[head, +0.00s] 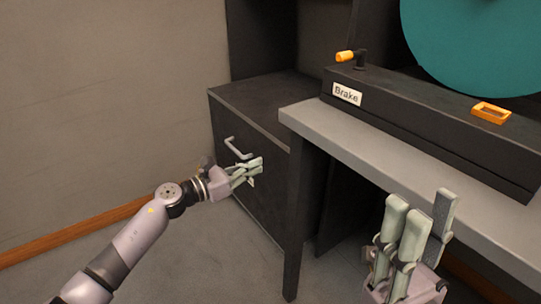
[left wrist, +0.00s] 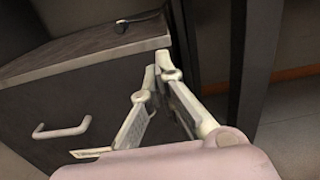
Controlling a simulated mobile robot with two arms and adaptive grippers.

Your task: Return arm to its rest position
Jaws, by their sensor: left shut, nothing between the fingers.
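My left arm (head: 140,240) reaches in from the left in the head view. Its gripper (head: 257,165) is in front of the dark cabinet (head: 225,115), just right of and below the cabinet's grey handle (head: 237,148). In the left wrist view the fingers of my left gripper (left wrist: 152,78) are closed together with nothing between them. The handle (left wrist: 62,129) shows to the left there, apart from the fingers. My right gripper (head: 422,215) points up at the lower right in the head view. Its fingers are spread and empty.
A grey desk (head: 350,140) runs to the right, its dark leg (head: 294,210) close to my left gripper. On it stands a black console (head: 430,115) with a "Brake" label (head: 347,94), an orange-tipped lever (head: 346,57) and an orange frame (head: 491,112). Floor at left is clear.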

